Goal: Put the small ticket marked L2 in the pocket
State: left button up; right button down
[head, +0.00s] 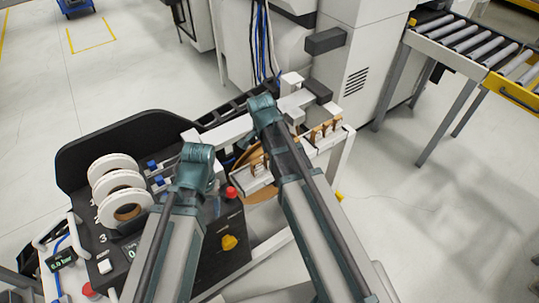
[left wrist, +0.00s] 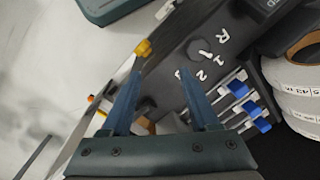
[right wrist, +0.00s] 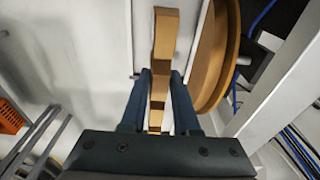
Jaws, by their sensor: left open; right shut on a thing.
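No ticket with a readable L2 mark shows, and I cannot make out the pocket. My left gripper (left wrist: 158,92) is open with nothing between its fingers, over the dark panel marked R, 1, 2 (left wrist: 222,62) in the left wrist view. In the head view its fingers are hidden under the wrist. My right gripper (right wrist: 160,92) is shut on a tan strip (right wrist: 164,38), which runs between its fingers beside a brown round disc (right wrist: 213,55). I cannot tell whether the strip is free or attached.
White rolls (head: 118,183) stand on the dark machine at left. Blue-tipped parts (left wrist: 238,89) sit beside them. A yellow knob (head: 229,242) and a red button (head: 231,192) stick out of the machine. Several brown pieces (head: 326,127) line a white rail. A roller conveyor (head: 466,42) stands at right.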

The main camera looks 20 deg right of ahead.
jog(key=c, duration=0.6)
grip_release()
jog(key=shift+o, duration=0.2)
notch_tip(320, 180, up, 14)
jog(key=a+p, duration=0.1)
jog(key=p, duration=1.2)
jog(key=shift+s+a+f+p, duration=0.2)
jog(key=shift+s+a+p, duration=0.05)
jog(key=shift+a+p, duration=0.1)
jog(key=s+a+f+n+b, duration=0.2)
jog(key=s+a+n, duration=0.2)
jog(key=s+n, duration=0.3)
jog(key=s+a+f+n+b, duration=0.3)
jog(key=s+n, duration=0.3)
jog(key=n, duration=0.4)
jog(key=shift+s+a+n+g, duration=0.3)
jog(key=shift+s+a+n, duration=0.1)
jog(key=shift+a, duration=0.5)
